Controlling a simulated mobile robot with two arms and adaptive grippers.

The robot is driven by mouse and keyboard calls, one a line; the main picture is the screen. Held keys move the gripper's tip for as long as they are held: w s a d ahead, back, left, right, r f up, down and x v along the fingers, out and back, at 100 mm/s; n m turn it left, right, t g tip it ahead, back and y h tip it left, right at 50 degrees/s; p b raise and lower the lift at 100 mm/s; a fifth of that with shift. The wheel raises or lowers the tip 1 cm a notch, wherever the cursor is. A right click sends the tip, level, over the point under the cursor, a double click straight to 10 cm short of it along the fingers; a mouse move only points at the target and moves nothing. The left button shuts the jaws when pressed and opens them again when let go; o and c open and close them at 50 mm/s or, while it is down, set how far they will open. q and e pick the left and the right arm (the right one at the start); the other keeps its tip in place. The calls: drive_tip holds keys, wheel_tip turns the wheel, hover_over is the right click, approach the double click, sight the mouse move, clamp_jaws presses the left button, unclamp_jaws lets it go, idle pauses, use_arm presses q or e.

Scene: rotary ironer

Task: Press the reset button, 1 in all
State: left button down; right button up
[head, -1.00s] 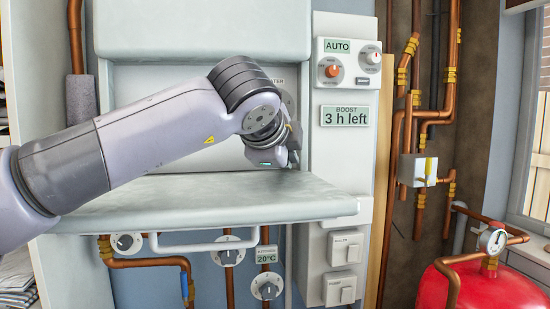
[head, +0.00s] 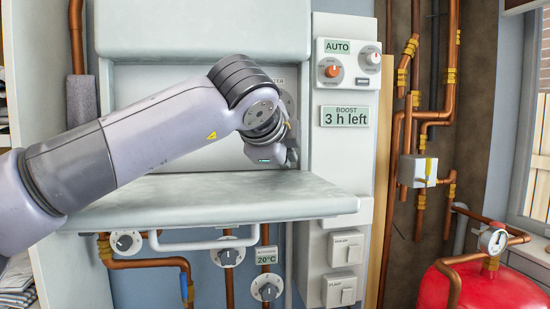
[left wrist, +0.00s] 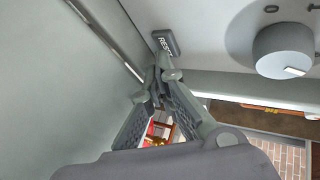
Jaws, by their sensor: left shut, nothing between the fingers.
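The reset button (left wrist: 165,43) is a small dark grey block with white lettering on the pale panel, seen in the left wrist view just beyond my fingertips. I cannot tell whether they touch it. My left gripper (left wrist: 160,74) is shut and empty, its tips together and pointing at the button. In the head view my left gripper (head: 293,157) is in the recess above the pale shelf, partly hidden by my own wrist. The reset button is hidden there behind my arm. My right gripper is not in view.
A pale shelf (head: 210,205) juts out below my left arm.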

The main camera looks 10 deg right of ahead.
use_arm(q)
drive_tip(key=shift+w, duration=0.4)
idle(0.6)
idle(0.4)
drive_tip(key=shift+s+f+b, duration=0.2)
drive_tip(key=shift+b, duration=0.3)
drive_tip(key=shift+s+f+b, duration=0.1)
drive_tip(key=shift+s+b, duration=0.4)
drive_tip(key=shift+b, duration=0.3)
drive_tip(key=shift+s, duration=0.1)
